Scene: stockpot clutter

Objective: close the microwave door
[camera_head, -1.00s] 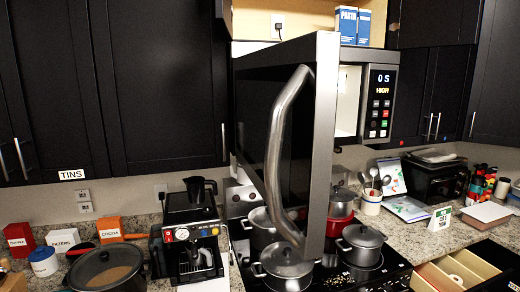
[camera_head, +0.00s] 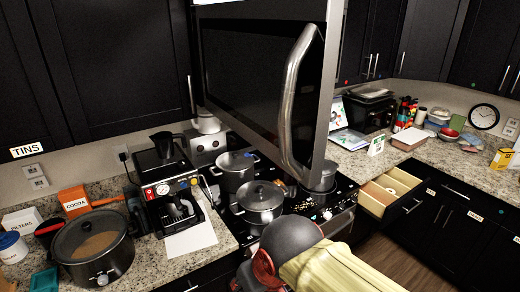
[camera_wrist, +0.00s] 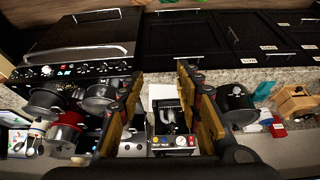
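The microwave door (camera_head: 262,75) is open in the head view. Its dark panel and grey frame stand out toward me above the stove. Its curved metal handle (camera_head: 290,100) hangs along the right side of the panel. The microwave's body and control panel are hidden behind the door or out of frame. My gripper (camera_wrist: 160,78) is open and empty in the wrist view, its two fingers wide apart with the coffee machine (camera_wrist: 174,135) seen beyond them. The door is not recognisable in the wrist view. Part of my arm shows low in the head view, below the door.
Several pots, including a lidded one (camera_head: 260,202), stand on the stove below the door. The coffee machine also shows in the head view (camera_head: 165,190), left of the stove. A black cooker (camera_head: 92,245) is farther left. An open drawer (camera_head: 390,190) juts out right of the stove.

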